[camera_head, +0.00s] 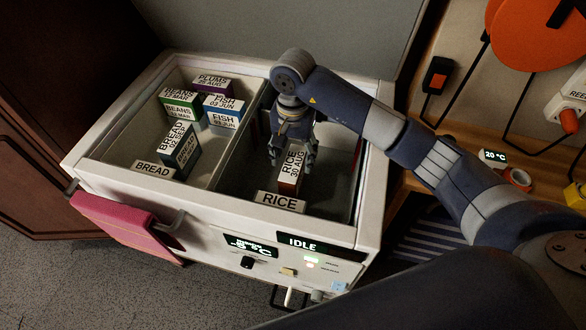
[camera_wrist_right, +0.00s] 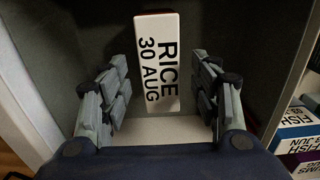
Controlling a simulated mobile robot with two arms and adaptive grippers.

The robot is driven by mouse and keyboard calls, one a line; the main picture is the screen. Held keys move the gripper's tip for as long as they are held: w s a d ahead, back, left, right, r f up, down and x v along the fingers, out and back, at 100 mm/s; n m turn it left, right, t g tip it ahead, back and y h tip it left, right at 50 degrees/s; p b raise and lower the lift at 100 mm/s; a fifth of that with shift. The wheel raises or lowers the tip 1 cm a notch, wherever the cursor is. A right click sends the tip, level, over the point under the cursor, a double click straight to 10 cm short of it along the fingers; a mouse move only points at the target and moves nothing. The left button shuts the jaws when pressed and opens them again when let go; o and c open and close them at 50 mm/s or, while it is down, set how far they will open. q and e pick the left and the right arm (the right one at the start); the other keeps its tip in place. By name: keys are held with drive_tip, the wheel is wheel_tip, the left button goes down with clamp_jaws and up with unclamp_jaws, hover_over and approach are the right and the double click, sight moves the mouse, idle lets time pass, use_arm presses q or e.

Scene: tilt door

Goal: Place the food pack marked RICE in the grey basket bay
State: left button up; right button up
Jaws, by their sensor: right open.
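The RICE food pack (camera_head: 290,168), with a white top reading RICE 30 AUG and reddish-brown sides, stands in the right bay (camera_head: 240,186) of the white chest. A RICE label (camera_head: 281,201) is on this bay's front edge. In the right wrist view the pack (camera_wrist_right: 158,62) lies ahead, between the two spread fingers (camera_wrist_right: 164,100), with a gap on each side. I cannot tell how high the fingertips are above the bay floor. My left gripper is not in view.
A divider separates the left bay, with a BREAD label (camera_head: 153,169) and several BEANS, FISH, PLUMS and BREAD packs. A pink cloth (camera_head: 125,222) hangs on the front handle. The panel display (camera_head: 310,243) reads IDLE. A wooden bench (camera_head: 470,155) stands to the right.

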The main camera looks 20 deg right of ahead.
drive_tip(key=shift+r, duration=2.25)
